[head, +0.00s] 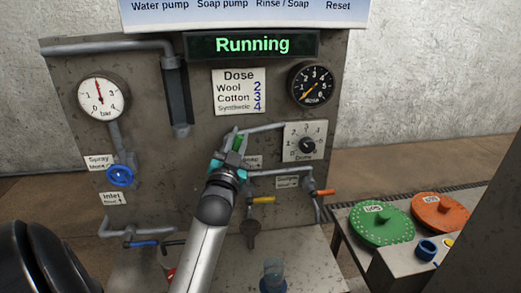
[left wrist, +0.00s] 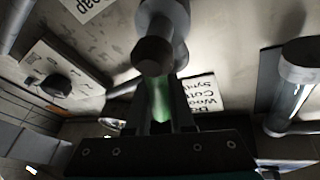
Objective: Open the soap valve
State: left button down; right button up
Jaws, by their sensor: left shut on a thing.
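The soap valve's green handle (head: 238,143) shows on the metal panel, beside a partly covered label that seems to read "Soap". A grey pipe (head: 264,128) runs right from it. My left gripper (head: 233,158) is at the valve, shut on the green handle. In the left wrist view the green handle (left wrist: 160,100) sits between the two dark fingers, just below the valve's metal body (left wrist: 155,55). The gripper hides part of the valve, and I cannot tell how far the handle is turned. My right gripper is not in view.
A display (head: 252,45) reads "Running". The dose dial (head: 307,143) is right of the valve. A yellow handle (head: 261,200) and an orange handle (head: 323,192) sit lower. A blue spray knob (head: 120,176) is at left. Green (head: 382,223) and orange (head: 440,212) discs lie at right.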

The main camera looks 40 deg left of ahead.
pick_arm(q)
jog(key=shift+s+a+r+n+y, duration=0.1)
jog(key=shift+s+r+n+y, duration=0.1)
jog(key=shift+n+y, duration=0.35)
jog(key=shift+s+a+r+n+y, duration=0.1)
jog(key=shift+s+a+n+y, duration=0.1)
jog(key=shift+n, duration=0.4)
jog(key=shift+s+a+r+n+y, duration=0.1)
jog(key=shift+n+y, duration=0.05)
jog(key=shift+n, duration=0.4)
jog(key=shift+s+a+r+n+g+y, duration=0.15)
jog(key=shift+s+n+y, duration=0.1)
jog(key=shift+n, duration=0.3)
jog(key=shift+s+a+f+n+g+y, duration=0.15)
jog(key=shift+n+y, duration=0.1)
jog(key=shift+n, duration=0.3)
jog(key=shift+s+a+r+n+y, duration=0.15)
jog(key=shift+n+y, duration=0.15)
jog(key=shift+n, duration=0.2)
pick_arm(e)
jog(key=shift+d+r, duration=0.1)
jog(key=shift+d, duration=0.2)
pick_arm(q)
jog(key=c, duration=0.8)
grip_release()
